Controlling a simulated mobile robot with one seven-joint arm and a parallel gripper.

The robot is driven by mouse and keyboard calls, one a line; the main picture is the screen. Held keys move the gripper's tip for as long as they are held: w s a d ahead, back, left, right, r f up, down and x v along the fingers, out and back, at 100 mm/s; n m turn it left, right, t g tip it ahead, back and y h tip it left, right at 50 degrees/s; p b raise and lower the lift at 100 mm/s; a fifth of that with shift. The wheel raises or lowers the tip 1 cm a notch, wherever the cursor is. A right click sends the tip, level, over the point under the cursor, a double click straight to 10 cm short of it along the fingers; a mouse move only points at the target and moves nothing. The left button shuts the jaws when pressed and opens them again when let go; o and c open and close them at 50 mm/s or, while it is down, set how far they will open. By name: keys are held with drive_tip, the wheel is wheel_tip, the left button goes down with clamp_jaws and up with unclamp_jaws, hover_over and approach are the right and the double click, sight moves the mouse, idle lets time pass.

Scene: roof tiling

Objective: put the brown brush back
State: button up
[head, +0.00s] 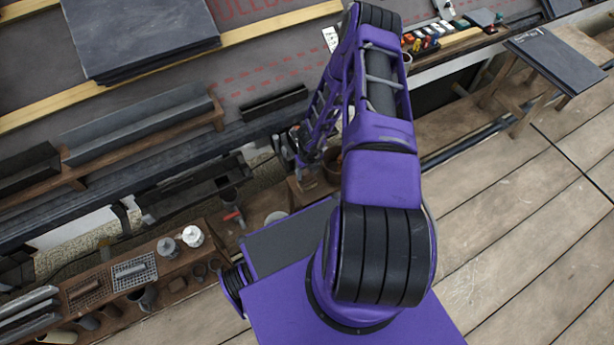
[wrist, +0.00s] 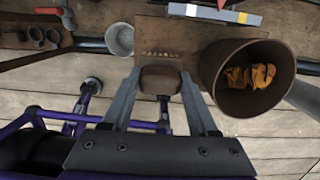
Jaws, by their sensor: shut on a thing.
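In the wrist view my gripper (wrist: 161,76) is shut on the brown brush (wrist: 160,82), a rounded brown block between the two grey fingers. A brown board (wrist: 206,35) lies just beyond it, with a short row of pale marks near the brush. I cannot tell whether the brush touches the board, or whether the pale marks are bristles. In the head view my gripper (head: 293,145) is at the far end of my purple arm, near the roof edge. The brush is too small and hidden to make out there.
A brown bucket (wrist: 213,72) with orange leaves stands right of the brush, close to the right finger. A grey cup (wrist: 120,40) stands to the left. A tool rack (head: 200,252) is at the lower left. Plank flooring (head: 505,215) at right is largely clear.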

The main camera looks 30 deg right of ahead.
sight(309, 182)
drive_tip(key=shift+f, duration=1.2)
drive_tip(key=shift+f, duration=0.15)
drive_tip(key=o, duration=1.3)
wheel_tip(309, 182, up, 12)
drive_tip(key=s+p, duration=0.1)
drive_tip(key=p, duration=0.1)
drive_tip(key=shift+s, duration=0.25)
